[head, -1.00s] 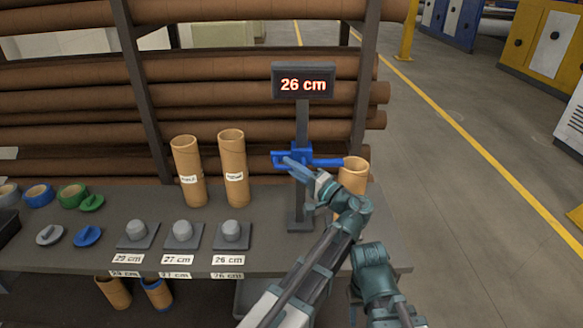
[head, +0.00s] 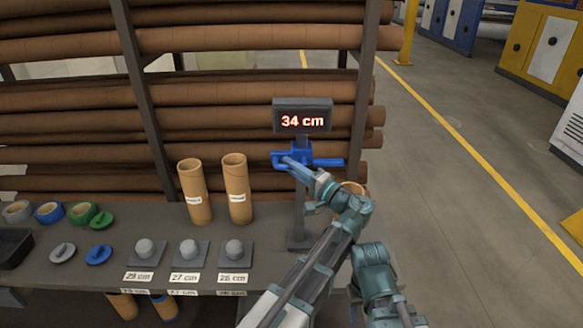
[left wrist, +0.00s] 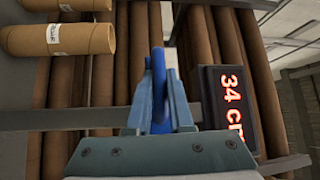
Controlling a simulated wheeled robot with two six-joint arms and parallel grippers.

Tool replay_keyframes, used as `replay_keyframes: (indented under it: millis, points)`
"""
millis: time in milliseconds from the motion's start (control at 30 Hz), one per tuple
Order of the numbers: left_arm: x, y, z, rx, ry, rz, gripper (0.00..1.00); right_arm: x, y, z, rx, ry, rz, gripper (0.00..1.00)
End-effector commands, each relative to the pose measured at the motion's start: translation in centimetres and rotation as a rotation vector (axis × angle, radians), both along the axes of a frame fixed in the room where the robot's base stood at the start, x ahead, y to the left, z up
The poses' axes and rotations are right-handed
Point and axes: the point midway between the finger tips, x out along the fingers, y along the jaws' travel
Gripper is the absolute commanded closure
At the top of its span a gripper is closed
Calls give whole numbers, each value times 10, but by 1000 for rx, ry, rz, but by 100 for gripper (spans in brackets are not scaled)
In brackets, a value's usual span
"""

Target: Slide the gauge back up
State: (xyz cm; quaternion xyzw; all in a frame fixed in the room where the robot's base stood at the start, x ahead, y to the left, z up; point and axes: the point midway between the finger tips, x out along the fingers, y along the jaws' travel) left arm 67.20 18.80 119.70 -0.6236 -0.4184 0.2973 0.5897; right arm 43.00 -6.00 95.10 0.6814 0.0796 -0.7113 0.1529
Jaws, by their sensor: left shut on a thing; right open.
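The gauge has a dark post (head: 300,210) on a base, a screen (head: 302,119) reading "34 cm" and a blue slider (head: 303,155). The slider is high on the post, just below the screen, with its blue bar out to the right. My left gripper (head: 294,163) is shut on the slider's blue handle. In the left wrist view the blue handle (left wrist: 160,92) stands between the fingers. A brown tube (head: 352,187) stands below the bar, apart from it and mostly hidden by my left arm. My right gripper cannot be made out.
Two labelled brown tubes (head: 237,190) stand left of the gauge. Grey knobs on plates (head: 190,255), coloured rings (head: 82,213) and caps (head: 98,255) lie further left on the table. A rack of long rolls (head: 220,95) rises behind. The floor at right is open.

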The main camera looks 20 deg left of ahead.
Motion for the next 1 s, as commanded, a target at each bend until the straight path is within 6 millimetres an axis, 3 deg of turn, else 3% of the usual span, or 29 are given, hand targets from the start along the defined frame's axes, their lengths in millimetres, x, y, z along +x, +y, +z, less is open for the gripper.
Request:
replay_keyframes:
  millis: [33, 333, 367, 500, 1000]
  points:
    - [0, 0, 7, 3, 0, -1, 100, 0, 0, 6, 0, 0, 0, 50]
    - [1, 0, 6, 6, -3, -2, 100, 0, 0, 5, 0, 0, 0, 50]
    - [1, 0, 6, 6, -3, -3, 76, 0, 0, 5, 0, 0, 0, 50]
    - [1, 0, 5, 4, -2, -2, 51, 0, 0, 5, 0, 0, 0, 50]
    - [-1, 1, 2, 1, 0, -1, 50, 0, 0, 2, 0, 0, 0, 50]
